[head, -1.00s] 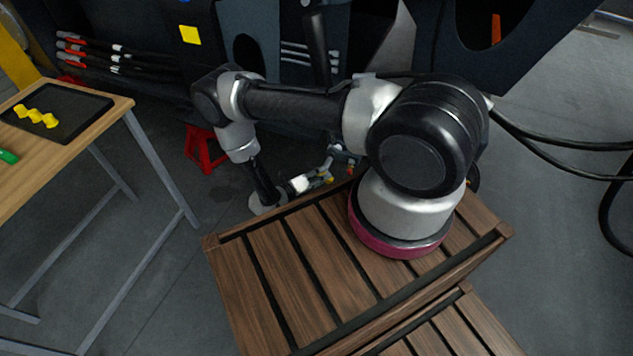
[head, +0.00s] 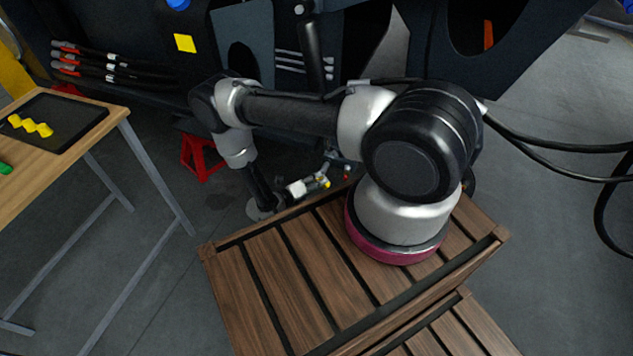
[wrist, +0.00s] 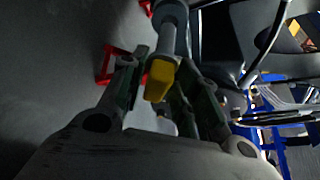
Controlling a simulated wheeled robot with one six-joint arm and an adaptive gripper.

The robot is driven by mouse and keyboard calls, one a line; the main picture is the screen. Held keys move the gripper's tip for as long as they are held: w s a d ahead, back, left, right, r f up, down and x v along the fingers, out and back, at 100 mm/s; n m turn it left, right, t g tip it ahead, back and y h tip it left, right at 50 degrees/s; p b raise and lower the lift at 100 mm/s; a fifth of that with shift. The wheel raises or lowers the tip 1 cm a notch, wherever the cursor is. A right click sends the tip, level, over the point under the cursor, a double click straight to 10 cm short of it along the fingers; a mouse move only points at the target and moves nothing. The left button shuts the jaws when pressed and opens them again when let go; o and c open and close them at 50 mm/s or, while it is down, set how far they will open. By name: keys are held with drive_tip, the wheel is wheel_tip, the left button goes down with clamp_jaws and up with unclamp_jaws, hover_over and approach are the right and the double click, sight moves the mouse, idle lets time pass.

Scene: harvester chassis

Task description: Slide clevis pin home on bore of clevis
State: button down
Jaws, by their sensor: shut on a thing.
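My gripper (wrist: 158,72) is shut on a yellow-ended piece, which I take to be the clevis pin (wrist: 158,82); its yellow end sits between the two fingers in the wrist view. A grey cylinder (wrist: 168,38) runs up from that yellow end; I cannot tell whether it is the pin's shank or part of the clevis. The bore cannot be made out.
A slatted wooden crate (head: 262,290) is in front. The dark chassis (head: 420,40) stands behind the gripper. A red stand (head: 202,158) is on the floor left of it. A wooden table (head: 60,170) with yellow pieces (head: 30,125) on a black mat is at far left.

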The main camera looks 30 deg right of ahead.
sight(324, 166)
drive_tip(key=shift+w+d, duration=1.15)
drive_tip(key=shift+d, duration=0.3)
drive_tip(key=shift+w+d, duration=1.1)
drive_tip(key=shift+d, duration=0.3)
drive_tip(key=c, duration=1)
unclamp_jaws()
